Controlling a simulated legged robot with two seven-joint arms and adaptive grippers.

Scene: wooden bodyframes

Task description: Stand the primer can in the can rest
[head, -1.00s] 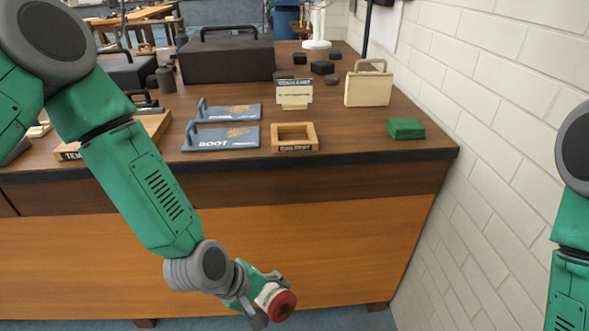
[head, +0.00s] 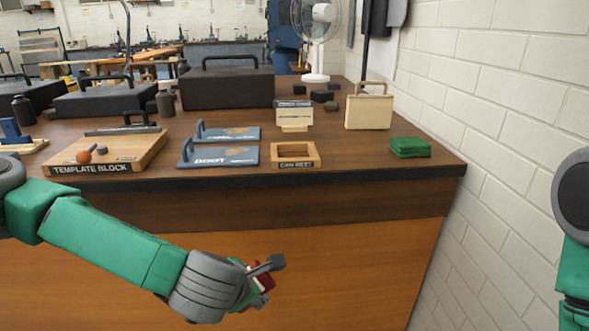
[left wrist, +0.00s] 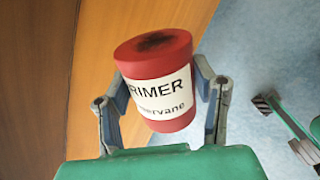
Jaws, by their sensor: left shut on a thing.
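The primer can is red with a white label reading PRIMER. In the left wrist view the primer can (left wrist: 155,75) sits between the two fingers of my left gripper (left wrist: 160,108), which is shut on it. In the head view my left gripper (head: 262,278) is low in front of the bench's orange front panel, below the table top, and mostly hides the can. The can rest (head: 296,155) is a wooden frame with a square opening, labelled CAN REST, near the bench's front edge. Its opening looks empty. My right gripper is out of view; only part of that arm shows.
Two blue-grey boot plates with handles (head: 218,155) lie left of the can rest. The template block (head: 110,155) is farther left. A green pad stack (head: 409,147) lies at the right. A small card stand (head: 294,115) and a wooden block with a handle (head: 369,108) stand behind.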

